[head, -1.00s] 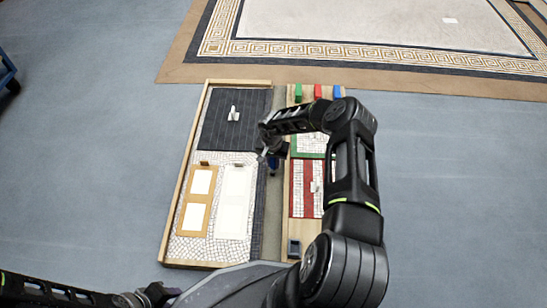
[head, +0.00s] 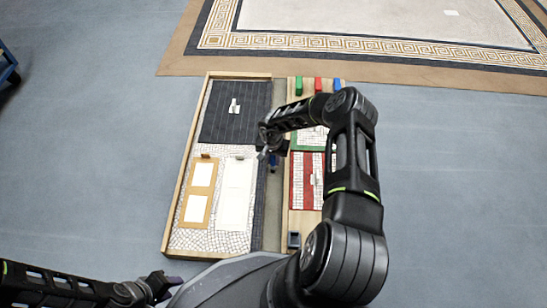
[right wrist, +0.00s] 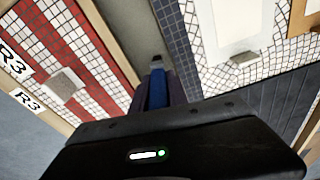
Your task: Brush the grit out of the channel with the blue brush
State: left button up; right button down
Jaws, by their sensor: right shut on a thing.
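The channel (head: 273,228) is a grey-brown strip running between the left panel and the right board; it also shows in the right wrist view (right wrist: 128,25). My right gripper (head: 272,146) is over the channel, shut on the blue brush (right wrist: 157,90), which points down along it. No grit can be made out. My left gripper (head: 168,285) is low at the left, away from the panel, its fingers unclear.
The left panel has a wooden frame (head: 183,165), a dark tiled area (head: 222,125), a tan frame (head: 205,171) and a white plate (head: 237,195).

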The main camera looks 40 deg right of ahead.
jog(key=shift+s+a+r+p, duration=0.1)
jog(key=shift+s+a+p, duration=0.15)
jog(key=shift+p, duration=0.15)
jog(key=shift+s+a+p, duration=0.25)
jog(key=shift+s+p, duration=0.05)
jog(key=shift+s, duration=0.1)
jog(key=shift+a, duration=0.1)
jog(key=shift+s+a+p, duration=0.3)
jog(key=shift+s+p, duration=0.05)
jog(key=shift+p, duration=0.15)
jog(key=shift+s+a, duration=0.25)
jog(key=shift+s, duration=0.1)
jog(key=shift+r+p, duration=2.3)
jog(key=shift+r, duration=0.15)
